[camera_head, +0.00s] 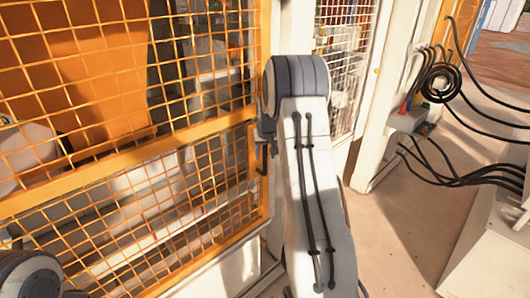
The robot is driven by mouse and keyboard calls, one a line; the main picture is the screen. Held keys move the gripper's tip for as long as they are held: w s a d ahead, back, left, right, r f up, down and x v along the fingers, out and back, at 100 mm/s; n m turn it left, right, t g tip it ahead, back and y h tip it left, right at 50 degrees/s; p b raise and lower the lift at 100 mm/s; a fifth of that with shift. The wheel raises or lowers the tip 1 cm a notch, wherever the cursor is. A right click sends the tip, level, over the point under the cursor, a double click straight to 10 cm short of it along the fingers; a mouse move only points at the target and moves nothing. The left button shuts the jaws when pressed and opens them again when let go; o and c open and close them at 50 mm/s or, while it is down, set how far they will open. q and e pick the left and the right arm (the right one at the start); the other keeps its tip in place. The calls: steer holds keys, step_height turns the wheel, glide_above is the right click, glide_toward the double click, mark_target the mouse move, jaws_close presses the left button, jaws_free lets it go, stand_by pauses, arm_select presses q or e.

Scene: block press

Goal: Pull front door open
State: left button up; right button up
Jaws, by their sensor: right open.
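The front door (130,162) is an orange frame with orange wire mesh, filling the left half of the head view. It appears closed against the white post at its right edge. My right arm reaches up from the bottom centre to the door's right edge. My right gripper (265,133) is open at that edge, mostly hidden behind my grey wrist. A small dark hook-like part, perhaps the door handle (263,158), shows just below it. I cannot tell whether the gripper touches it. Only a rounded part of my left arm shows at bottom left; its gripper is out of view.
A white post and a second mesh panel (345,50) stand behind my right arm. At right, black cables (445,82) hang from a white column and run to a white cabinet (495,225). The beige floor (405,225) between them is clear.

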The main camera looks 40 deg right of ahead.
steer(key=shift+x, duration=0.75)
jaws_close()
stand_by(0.9)
